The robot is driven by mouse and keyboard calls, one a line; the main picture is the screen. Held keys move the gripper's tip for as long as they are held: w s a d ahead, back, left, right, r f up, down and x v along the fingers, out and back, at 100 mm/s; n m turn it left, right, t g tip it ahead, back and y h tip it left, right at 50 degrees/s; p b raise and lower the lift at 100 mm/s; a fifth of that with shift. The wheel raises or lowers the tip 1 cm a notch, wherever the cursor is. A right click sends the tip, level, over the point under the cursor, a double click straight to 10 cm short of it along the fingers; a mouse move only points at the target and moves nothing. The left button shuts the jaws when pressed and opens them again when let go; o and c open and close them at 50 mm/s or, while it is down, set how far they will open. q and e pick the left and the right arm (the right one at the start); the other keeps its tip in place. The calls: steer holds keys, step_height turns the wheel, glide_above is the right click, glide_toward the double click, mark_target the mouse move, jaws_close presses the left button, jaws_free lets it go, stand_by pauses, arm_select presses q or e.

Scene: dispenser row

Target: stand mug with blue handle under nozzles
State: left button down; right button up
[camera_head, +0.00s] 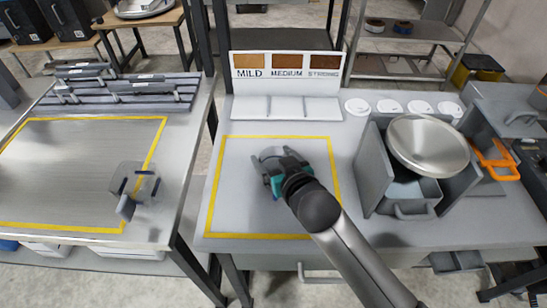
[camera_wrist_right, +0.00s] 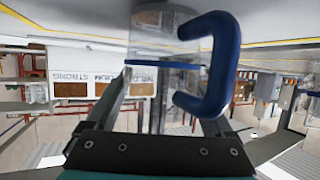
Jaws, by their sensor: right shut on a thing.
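My right gripper (camera_head: 277,163) is over the yellow-outlined area of the middle table, shut on the clear mug. In the right wrist view the mug (camera_wrist_right: 165,48) sits between the two fingers, its blue handle (camera_wrist_right: 232,60) sticking out to the right. In the head view the gripper mostly hides the mug, so its height above the table is unclear. Behind it stands a white board (camera_head: 287,68) marked MILD, MEDIUM and STRONG, with a white three-part ledge (camera_head: 287,108) at its foot. I cannot make out the nozzles. My left gripper is not in view.
A clear container with a grey handle (camera_head: 126,207) stands on the left table. A grey box-like holder (camera_head: 375,165) with a round metal lid (camera_head: 428,145) stands to the right. Several white lids (camera_head: 389,106) lie behind it. The yellow-outlined area (camera_head: 235,205) is otherwise clear.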

steer(key=shift+f, duration=0.15)
steer(key=o, duration=1.3)
